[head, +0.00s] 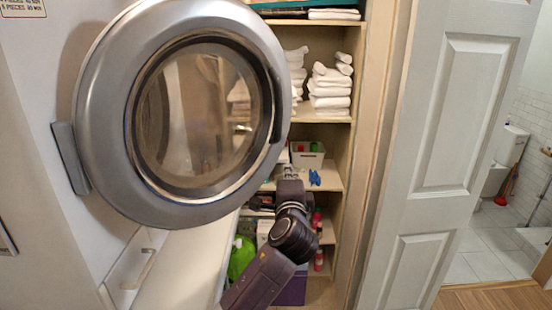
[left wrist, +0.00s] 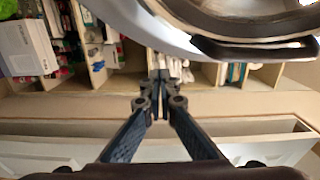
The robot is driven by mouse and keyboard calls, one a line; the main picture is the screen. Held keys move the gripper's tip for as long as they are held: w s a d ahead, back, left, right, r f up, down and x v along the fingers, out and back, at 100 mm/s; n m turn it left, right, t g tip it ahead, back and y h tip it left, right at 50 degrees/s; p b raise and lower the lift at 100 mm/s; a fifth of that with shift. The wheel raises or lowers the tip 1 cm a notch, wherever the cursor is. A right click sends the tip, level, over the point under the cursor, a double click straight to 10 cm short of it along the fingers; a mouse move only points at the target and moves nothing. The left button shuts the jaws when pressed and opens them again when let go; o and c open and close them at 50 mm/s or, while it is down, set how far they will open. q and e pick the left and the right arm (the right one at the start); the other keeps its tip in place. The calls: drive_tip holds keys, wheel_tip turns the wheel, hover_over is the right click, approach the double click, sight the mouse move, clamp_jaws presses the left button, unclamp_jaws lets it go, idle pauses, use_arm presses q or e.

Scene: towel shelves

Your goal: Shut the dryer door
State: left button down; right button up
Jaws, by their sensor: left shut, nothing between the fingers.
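The dryer door (head: 105,165) is a round grey ring with a clear glass middle. It stands open in the head view, swung out from the white dryer front (head: 40,110) by its hinge at the left. In the left wrist view, part of the door (left wrist: 230,45) fills the upper right. My left gripper (head: 289,172) is beside the lower right rim of the door, apart from its glass. I cannot tell whether it touches the rim. Its fingers (left wrist: 160,78) are closed together and empty in the left wrist view. My right gripper is not in view.
A wooden shelf unit (head: 345,150) behind the door holds folded white towels (head: 330,88), a bin and bottles. A white panelled door (head: 445,120) stands at the right, with a tiled bathroom beyond. Wooden floor (head: 495,298) shows at the lower right.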

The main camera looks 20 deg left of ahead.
sight(277, 158)
use_arm(q)
drive_tip(key=w+a+p, duration=0.2)
drive_tip(key=w+a, duration=0.1)
drive_tip(key=shift+w+a+r+p, duration=0.1)
drive_tip(key=shift+w+a+p, duration=0.05)
drive_tip(key=shift+w+p, duration=0.15)
drive_tip(key=shift+w+a, duration=0.15)
drive_tip(key=shift+a, duration=0.4)
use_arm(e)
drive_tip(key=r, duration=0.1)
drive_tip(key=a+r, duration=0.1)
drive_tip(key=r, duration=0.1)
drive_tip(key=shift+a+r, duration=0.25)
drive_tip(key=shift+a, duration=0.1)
use_arm(q)
drive_tip(key=shift+d, duration=0.1)
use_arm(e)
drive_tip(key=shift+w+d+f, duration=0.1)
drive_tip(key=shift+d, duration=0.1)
